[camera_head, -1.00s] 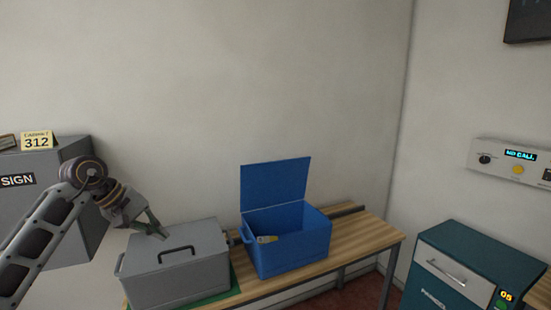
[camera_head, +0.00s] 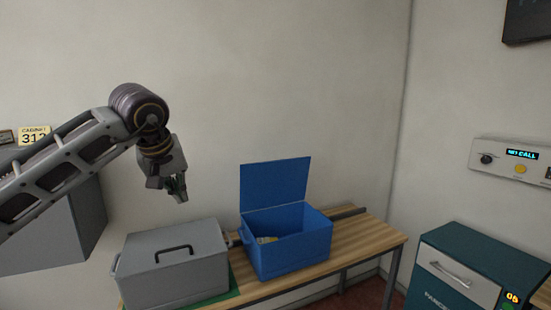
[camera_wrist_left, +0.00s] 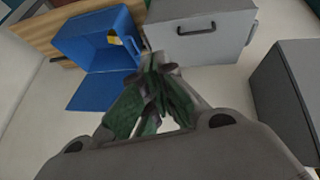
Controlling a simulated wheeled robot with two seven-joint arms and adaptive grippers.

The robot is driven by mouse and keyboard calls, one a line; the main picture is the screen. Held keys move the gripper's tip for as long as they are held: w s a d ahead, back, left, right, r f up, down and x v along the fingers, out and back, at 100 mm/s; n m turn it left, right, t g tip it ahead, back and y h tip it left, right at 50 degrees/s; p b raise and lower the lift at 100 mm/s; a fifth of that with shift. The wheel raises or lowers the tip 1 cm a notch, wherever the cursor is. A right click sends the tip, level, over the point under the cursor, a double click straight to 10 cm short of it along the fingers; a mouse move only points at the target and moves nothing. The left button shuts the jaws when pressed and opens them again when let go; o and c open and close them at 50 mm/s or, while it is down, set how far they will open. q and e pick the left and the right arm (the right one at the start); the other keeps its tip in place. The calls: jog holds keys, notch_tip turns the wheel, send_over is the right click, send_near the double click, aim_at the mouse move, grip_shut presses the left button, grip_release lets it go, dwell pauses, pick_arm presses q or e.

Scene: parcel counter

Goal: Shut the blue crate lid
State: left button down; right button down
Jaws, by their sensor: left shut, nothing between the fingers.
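The blue crate (camera_head: 292,254) stands on the wooden bench, and its lid (camera_head: 275,184) is up, standing open along the back edge. A small yellowish thing (camera_head: 267,240) lies inside the crate. My left gripper (camera_head: 180,195) is shut and empty, in the air above the grey box and to the left of the lid, apart from it. In the left wrist view the crate (camera_wrist_left: 95,38) and its lid (camera_wrist_left: 102,90) show at upper left, beyond the shut fingers (camera_wrist_left: 155,75). My right gripper is not in view.
A closed grey box (camera_head: 175,268) with a black handle stands left of the crate on a green mat (camera_head: 236,291). The wooden bench (camera_head: 362,236) is bare right of the crate. A grey cabinet (camera_head: 88,215) is at left, a teal drawer unit (camera_head: 470,262) at right.

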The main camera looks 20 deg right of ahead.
pick_arm(q)
jog(key=shift+s+d+r+m+t+y+b, duration=0.15)
jog(key=shift+s+r+t+y+b, duration=0.15)
jog(key=shift+r, duration=0.25)
jog(key=shift+s+d+r+m+t+y+b, duration=0.1)
jog(key=shift+s+r+t+y+b, duration=0.15)
jog(key=shift+r+t+y, duration=0.25)
jog(key=shift+s+d+r+m+t+y+b, duration=0.1)
jog(key=shift+s+r+m+t+y+b, duration=0.1)
jog(key=shift+s+r+t+y, duration=0.25)
jog(key=shift+a+r, duration=0.1)
jog(key=shift+r, duration=0.2)
